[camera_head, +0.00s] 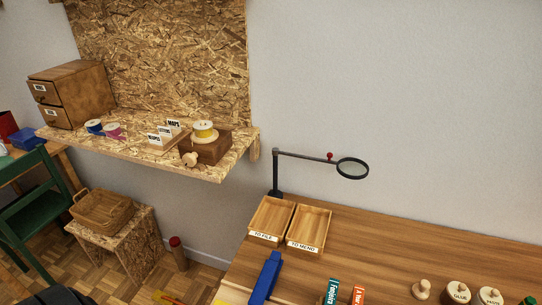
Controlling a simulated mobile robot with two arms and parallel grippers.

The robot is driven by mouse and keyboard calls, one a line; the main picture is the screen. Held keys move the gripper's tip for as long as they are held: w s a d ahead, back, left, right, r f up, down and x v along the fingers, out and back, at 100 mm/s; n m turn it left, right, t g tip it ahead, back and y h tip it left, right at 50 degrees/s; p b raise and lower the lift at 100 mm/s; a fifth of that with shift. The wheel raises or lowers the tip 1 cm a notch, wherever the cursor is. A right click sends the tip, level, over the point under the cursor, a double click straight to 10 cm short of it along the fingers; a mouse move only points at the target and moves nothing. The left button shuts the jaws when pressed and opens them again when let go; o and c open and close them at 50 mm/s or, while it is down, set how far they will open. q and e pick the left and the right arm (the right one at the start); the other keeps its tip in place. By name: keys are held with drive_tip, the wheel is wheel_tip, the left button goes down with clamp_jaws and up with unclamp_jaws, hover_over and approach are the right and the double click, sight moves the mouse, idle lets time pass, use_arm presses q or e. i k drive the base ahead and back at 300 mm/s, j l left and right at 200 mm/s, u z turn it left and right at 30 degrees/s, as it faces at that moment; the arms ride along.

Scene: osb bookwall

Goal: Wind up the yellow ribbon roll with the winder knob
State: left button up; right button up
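The yellow ribbon roll (205,130) sits on top of a brown wooden winder block (208,149), near the right end of the chipboard wall shelf. The roll has a pale flange under the yellow ribbon. The winder knob (189,159), a pale wooden knob, is at the block's front left, facing the shelf's front edge. How much ribbon is wound is too small to tell. Neither of my grippers shows in the head view, and nothing is touching the roll or the knob.
Small label cards (165,134) stand just left of the winder. Blue and pink ribbon rolls (113,130) and a drawer box (73,92) are farther left. Below right, the desk (390,250) holds a magnifier (352,168) on an arm and two wooden trays (308,228).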

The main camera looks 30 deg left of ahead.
sight(189, 159)
drive_tip(key=k+j+z, duration=0.1)
drive_tip(key=j+z, duration=0.3)
drive_tip(key=k+j+z, duration=0.2)
drive_tip(key=z, duration=0.15)
drive_tip(key=k+j+z, duration=0.2)
drive_tip(key=j+z, duration=0.2)
drive_tip(key=k+j+z, duration=0.2)
drive_tip(key=z, duration=0.15)
drive_tip(key=k+j, duration=0.25)
drive_tip(key=k, duration=0.15)
drive_tip(key=k+j+z, duration=0.1)
drive_tip(key=k+j, duration=0.15)
drive_tip(key=k, duration=0.15)
drive_tip(key=k+j, duration=0.2)
drive_tip(key=k, duration=0.2)
drive_tip(key=z, duration=0.05)
